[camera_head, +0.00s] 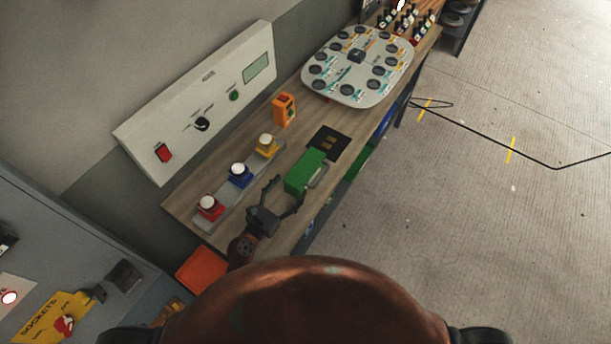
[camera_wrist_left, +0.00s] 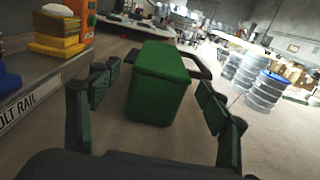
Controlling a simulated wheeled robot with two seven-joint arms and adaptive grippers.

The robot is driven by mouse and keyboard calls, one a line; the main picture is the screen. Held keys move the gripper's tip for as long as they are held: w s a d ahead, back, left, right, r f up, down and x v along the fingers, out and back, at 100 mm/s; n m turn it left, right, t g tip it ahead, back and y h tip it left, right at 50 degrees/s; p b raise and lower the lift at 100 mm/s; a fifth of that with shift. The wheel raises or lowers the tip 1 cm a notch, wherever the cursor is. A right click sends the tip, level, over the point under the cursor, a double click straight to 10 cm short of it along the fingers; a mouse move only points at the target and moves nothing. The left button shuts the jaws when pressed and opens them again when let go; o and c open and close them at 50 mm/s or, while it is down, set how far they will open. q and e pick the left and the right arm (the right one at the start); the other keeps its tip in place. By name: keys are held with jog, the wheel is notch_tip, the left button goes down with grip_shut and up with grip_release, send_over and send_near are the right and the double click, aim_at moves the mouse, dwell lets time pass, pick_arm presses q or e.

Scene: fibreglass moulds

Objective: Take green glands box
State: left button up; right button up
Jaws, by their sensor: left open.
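My left gripper (camera_head: 284,197) is open just short of the box in the head view. In the left wrist view the green box (camera_wrist_left: 160,84) stands ahead, between the two spread fingers of my left gripper (camera_wrist_left: 157,106). I cannot tell whether the fingers touch it. My right gripper is not in view.
A round-cornered board (camera_head: 357,65) stands farther along. Open floor lies right.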

aim_at(301, 175)
pick_arm(q)
jog(key=shift+f, duration=0.9)
jog(key=shift+w+d+r, duration=0.25)
jog(key=shift+w+r, duration=0.1)
jog(key=shift+w+d, duration=0.35)
jog(key=shift+w, duration=0.1)
jog(key=x, duration=0.5)
jog(key=shift+p, duration=0.3)
jog(key=shift+w+d, duration=0.2)
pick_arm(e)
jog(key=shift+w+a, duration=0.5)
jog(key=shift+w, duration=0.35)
